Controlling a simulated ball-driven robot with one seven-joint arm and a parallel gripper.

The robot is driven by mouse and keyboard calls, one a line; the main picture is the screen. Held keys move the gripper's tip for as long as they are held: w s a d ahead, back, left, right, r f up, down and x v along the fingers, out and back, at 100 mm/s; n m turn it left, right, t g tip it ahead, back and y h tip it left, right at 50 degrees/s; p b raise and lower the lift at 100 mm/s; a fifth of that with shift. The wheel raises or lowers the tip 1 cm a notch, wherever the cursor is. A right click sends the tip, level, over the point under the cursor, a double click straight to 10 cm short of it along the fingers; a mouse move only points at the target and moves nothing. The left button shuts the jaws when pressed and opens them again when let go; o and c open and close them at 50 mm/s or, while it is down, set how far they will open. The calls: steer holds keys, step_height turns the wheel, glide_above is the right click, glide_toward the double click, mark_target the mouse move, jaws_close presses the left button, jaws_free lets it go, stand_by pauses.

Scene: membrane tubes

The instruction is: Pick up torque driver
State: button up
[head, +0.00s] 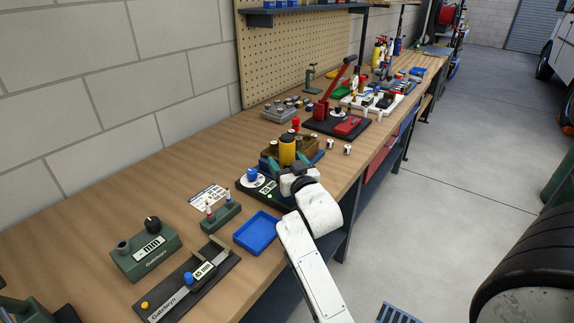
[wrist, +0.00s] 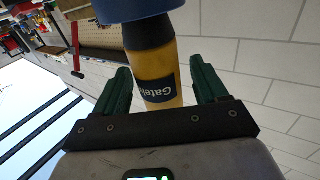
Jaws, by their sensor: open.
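The torque driver, a yellow cylinder marked "Gatel…" (wrist: 156,75), stands between my gripper's green fingers (wrist: 161,72) in the wrist view. A gap shows on each side, so the fingers do not seem to touch it. It has a black collar, with a blue part at the picture's top edge. In the head view the yellow driver (head: 287,152) stands upright at a dark fixture base (head: 245,189). My gripper (head: 287,162) is open around it, coming from the front. The driver's lower end is hidden by my gripper.
A blue tray (head: 257,233) lies on the wooden bench just in front. A green block with small parts (head: 220,216), a green meter box (head: 145,251) and a black slide gauge (head: 188,283) are nearby. A red lever press (head: 337,108) stands farther back.

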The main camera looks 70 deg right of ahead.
steer(key=shift+c, duration=0.4)
steer(key=c, duration=1.1)
steer(key=shift+r, duration=0.2)
steer(key=shift+c, duration=0.3)
